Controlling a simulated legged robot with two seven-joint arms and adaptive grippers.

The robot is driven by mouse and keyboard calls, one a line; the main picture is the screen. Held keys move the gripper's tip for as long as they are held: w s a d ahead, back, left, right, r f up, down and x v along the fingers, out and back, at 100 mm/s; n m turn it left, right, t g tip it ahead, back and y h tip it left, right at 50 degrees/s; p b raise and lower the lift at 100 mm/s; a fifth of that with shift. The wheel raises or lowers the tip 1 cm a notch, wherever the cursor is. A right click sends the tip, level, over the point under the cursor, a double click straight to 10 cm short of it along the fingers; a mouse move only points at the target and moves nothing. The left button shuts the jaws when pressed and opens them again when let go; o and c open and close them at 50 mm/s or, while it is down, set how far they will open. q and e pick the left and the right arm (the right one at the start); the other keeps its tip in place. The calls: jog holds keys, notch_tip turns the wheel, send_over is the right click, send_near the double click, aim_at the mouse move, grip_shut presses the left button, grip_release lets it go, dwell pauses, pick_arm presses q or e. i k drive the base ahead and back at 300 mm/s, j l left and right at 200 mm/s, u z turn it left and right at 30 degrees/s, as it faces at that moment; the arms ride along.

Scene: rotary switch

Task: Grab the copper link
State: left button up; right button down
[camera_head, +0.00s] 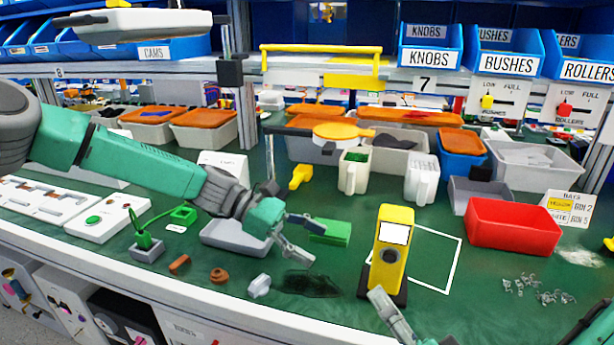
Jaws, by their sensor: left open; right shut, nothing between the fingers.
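Two small copper-brown pieces lie on the green bench near its front edge: a slanted bar-like piece (180,263) and a rounder piece (219,276) to its right. I cannot tell for sure which one is the copper link. My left gripper (314,238) is open and empty, up and to the right of both pieces, with its fingers spread beside a green block (332,232). My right gripper (380,297) shows only partly at the bottom, shut and empty, in front of the yellow device's black base.
A yellow device (390,250) with a dial stands right of centre. A pale grey piece (259,286) lies near the front edge. A grey tray (232,236) sits behind the copper-brown pieces. A red bin (513,224) and loose metal bits (540,291) are at the right.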

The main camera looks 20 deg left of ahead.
aim_at(173, 267)
jog(key=u, duration=1.3)
